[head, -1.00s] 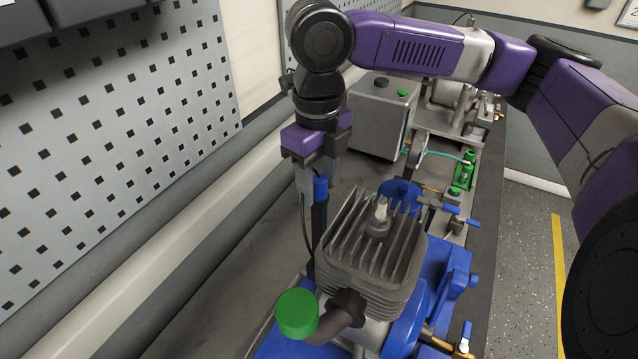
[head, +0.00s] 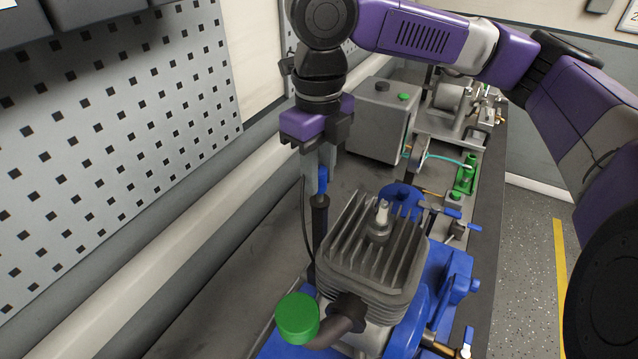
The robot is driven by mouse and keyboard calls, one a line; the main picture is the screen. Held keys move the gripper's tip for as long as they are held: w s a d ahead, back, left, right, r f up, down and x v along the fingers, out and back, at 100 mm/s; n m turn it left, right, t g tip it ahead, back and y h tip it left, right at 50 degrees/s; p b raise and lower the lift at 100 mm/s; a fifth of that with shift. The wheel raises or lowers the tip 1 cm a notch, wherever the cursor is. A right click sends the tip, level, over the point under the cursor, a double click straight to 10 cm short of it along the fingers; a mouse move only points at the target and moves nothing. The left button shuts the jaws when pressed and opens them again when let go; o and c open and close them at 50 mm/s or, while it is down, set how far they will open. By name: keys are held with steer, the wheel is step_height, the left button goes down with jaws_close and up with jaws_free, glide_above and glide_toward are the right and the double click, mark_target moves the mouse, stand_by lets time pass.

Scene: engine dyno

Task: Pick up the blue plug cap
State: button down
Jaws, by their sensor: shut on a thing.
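The blue plug cap (head: 322,181) is a small blue piece at the top of a black upright post (head: 320,218), just left of the engine cylinder. My gripper (head: 319,188) points down with its grey fingers around the cap and is shut on it. The fingers partly hide the cap. The cap's lower end is right at the post's top; I cannot tell whether they touch. A thin black cable runs down beside the post.
The finned engine cylinder (head: 372,250) with a spark plug (head: 382,215) on top stands close right of the post. A green cap (head: 297,318) is in front. A grey box (head: 380,120) stands behind, and the perforated panel (head: 110,130) is at left.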

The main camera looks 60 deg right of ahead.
step_height(320, 180, up, 17)
steer(key=shift+b, duration=0.35)
